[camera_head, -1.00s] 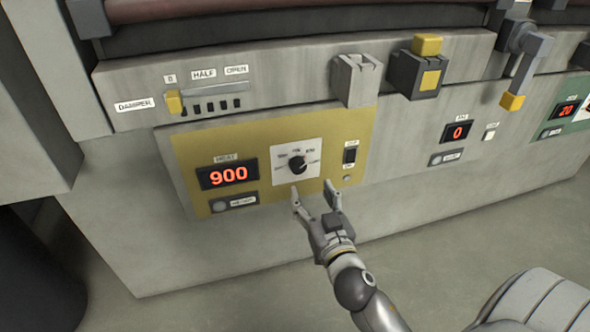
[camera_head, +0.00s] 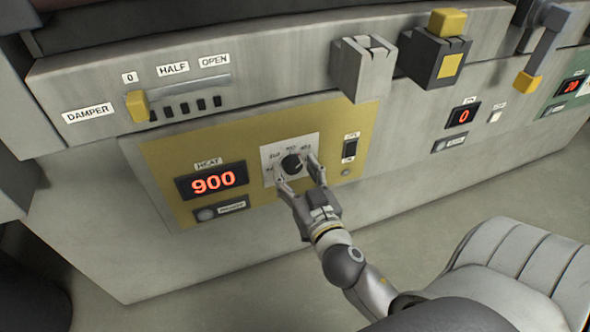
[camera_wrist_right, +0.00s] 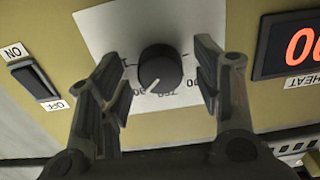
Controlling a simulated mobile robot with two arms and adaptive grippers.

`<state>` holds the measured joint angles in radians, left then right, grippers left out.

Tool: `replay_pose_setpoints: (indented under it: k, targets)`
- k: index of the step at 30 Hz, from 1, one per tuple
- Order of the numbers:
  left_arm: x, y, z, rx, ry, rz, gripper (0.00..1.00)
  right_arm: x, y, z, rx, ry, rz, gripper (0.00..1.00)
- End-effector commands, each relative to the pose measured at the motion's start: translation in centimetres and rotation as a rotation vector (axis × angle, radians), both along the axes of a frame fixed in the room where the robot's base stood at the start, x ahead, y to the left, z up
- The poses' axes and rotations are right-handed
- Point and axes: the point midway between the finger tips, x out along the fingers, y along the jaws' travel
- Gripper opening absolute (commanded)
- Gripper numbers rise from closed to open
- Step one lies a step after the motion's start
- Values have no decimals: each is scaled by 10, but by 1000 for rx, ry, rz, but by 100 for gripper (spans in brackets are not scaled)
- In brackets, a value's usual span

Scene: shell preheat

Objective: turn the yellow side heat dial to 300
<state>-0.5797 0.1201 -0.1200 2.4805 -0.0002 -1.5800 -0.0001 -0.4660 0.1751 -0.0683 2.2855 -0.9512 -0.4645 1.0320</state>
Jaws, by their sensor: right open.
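The yellow side heat panel (camera_head: 235,154) carries a round black heat dial (camera_head: 291,163) on a white scale plate (camera_head: 310,139). The red heat display (camera_head: 212,181) beside it reads 900. My right gripper (camera_head: 296,167) is open at the dial, with one finger on each side. In the right wrist view the dial (camera_wrist_right: 160,68) sits between the spread fingers, with visible gaps. Its white pointer mark points down and slightly left there. The fingers cover parts of the scale, and its numbers are hard to read. My left gripper is not in view.
An on/off switch (camera_head: 350,148) is right of the dial, and a button (camera_head: 206,214) is below the display. Above are the damper slider (camera_head: 137,105) at 0, a grey bracket (camera_head: 362,70) and a yellow-topped block (camera_head: 436,62). A second display (camera_head: 463,116) reads 0.

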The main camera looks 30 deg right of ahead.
Motion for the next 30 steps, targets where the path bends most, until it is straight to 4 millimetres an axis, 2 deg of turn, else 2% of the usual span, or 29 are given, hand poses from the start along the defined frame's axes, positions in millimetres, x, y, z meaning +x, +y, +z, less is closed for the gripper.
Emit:
replay_pose_setpoints:
  k: [1,12,22,30]
  targets:
    - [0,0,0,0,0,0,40,0,0,0,0,0,0,59]
    - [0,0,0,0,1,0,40,0,0,0,0,0,1,13]
    - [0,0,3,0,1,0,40,0,0,0,-52,12,0,13]
    - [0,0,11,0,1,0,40,0,-1,1,-228,55,0,13]
